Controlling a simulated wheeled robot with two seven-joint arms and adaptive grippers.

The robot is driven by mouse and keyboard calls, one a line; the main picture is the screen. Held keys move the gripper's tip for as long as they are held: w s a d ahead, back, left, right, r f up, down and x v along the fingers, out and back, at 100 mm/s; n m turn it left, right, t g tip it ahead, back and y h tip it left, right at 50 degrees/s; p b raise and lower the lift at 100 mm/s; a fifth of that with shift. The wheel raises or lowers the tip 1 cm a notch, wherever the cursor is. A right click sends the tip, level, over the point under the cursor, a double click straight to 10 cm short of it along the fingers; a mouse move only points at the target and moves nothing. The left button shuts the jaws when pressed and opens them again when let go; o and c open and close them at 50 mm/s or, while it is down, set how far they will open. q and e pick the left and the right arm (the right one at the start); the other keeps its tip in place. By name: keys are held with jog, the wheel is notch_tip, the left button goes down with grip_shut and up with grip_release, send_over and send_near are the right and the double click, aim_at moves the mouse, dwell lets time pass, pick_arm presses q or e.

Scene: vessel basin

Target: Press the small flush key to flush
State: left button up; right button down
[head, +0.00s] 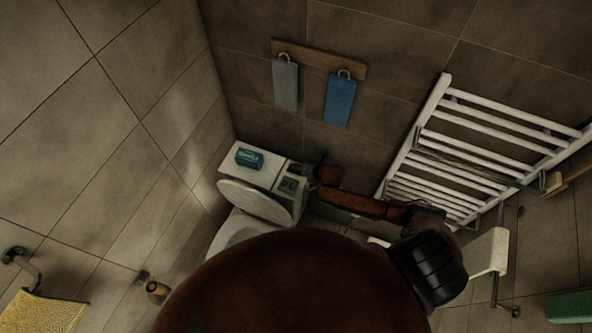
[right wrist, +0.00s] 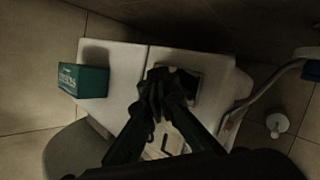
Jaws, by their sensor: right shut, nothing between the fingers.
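The white toilet has a cistern (head: 232,176) with a flat top, and its grey seat lid (head: 262,203) is raised. A small metallic flush panel (head: 291,184) is set in the right part of the cistern top. In the right wrist view the flush panel (right wrist: 190,84) is partly hidden by my fingers, and I cannot tell the small key from the large one. My right gripper (head: 315,171) is shut and empty beside the panel. In the right wrist view its fingertips (right wrist: 163,84) overlap the panel's left edge; contact is unclear. My left gripper is out of view.
A teal box (head: 249,158) stands on the left of the cistern top; it also shows in the wrist view (right wrist: 82,80). The tiled wall is close behind. A white towel rail (head: 470,150) stands right of my arm. Grey (head: 285,85) and blue (head: 340,100) cloths hang above.

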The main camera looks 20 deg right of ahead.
aim_at(297, 171)
jog(key=shift+f+b, duration=0.4)
jog(key=shift+f, duration=0.2)
dwell(0.6)
jog(key=shift+r, duration=0.1)
jog(key=shift+r+p, duration=0.9)
jog(key=shift+p, duration=0.05)
jog(key=shift+r, duration=0.1)
notch_tip(297, 171, up, 5)
jog(key=p, duration=0.5)
dwell(0.6)
